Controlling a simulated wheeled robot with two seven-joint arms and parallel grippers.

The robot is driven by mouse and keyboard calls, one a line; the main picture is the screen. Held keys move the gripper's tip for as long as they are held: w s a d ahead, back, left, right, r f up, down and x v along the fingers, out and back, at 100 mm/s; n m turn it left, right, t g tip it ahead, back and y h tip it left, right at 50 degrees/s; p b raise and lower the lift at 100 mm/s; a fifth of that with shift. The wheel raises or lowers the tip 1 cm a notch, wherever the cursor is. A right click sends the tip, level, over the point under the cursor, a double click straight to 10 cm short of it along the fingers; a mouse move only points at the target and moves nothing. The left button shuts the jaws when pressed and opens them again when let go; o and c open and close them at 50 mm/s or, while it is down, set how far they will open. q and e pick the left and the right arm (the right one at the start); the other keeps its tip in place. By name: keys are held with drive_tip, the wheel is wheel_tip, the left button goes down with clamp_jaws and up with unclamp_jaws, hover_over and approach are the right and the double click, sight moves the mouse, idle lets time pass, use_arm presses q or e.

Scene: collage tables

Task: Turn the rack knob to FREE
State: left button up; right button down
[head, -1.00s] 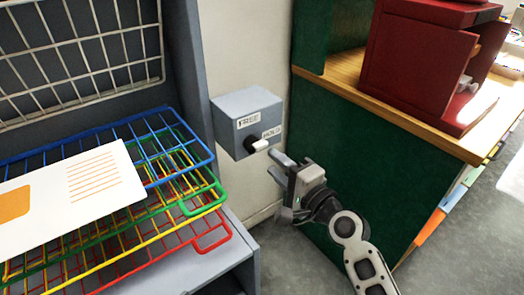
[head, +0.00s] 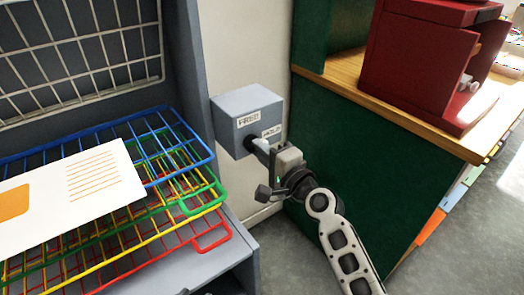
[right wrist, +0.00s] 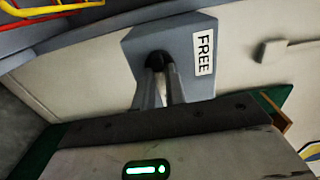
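The rack knob (head: 250,143) sits on the front of a grey-blue box (head: 230,118) on the pale wall. The box has white labels, FREE (head: 248,118) above and HOLD (head: 271,132) to the right. My right gripper (head: 262,149) is at the knob and covers most of its handle. In the right wrist view, the knob's dark hub (right wrist: 157,59) shows at the tips of my right gripper's fingers (right wrist: 163,78), which are close together around the handle. The FREE label (right wrist: 204,42) is beside them. The handle's exact direction is hidden. My left gripper is out of view.
A rack with blue, green, yellow and red wire shelves (head: 185,160) stands left of the box, with a white card (head: 100,185) on top. A green cabinet (head: 345,150) with a wooden top and red machine (head: 415,60) is close on the right.

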drive_tip(key=shift+n, duration=0.4)
drive_tip(key=shift+n+p, duration=0.35)
drive_tip(key=shift+n, duration=8.15)
drive_tip(key=c, duration=1.4)
unclamp_jaws()
drive_tip(key=shift+c, duration=0.2)
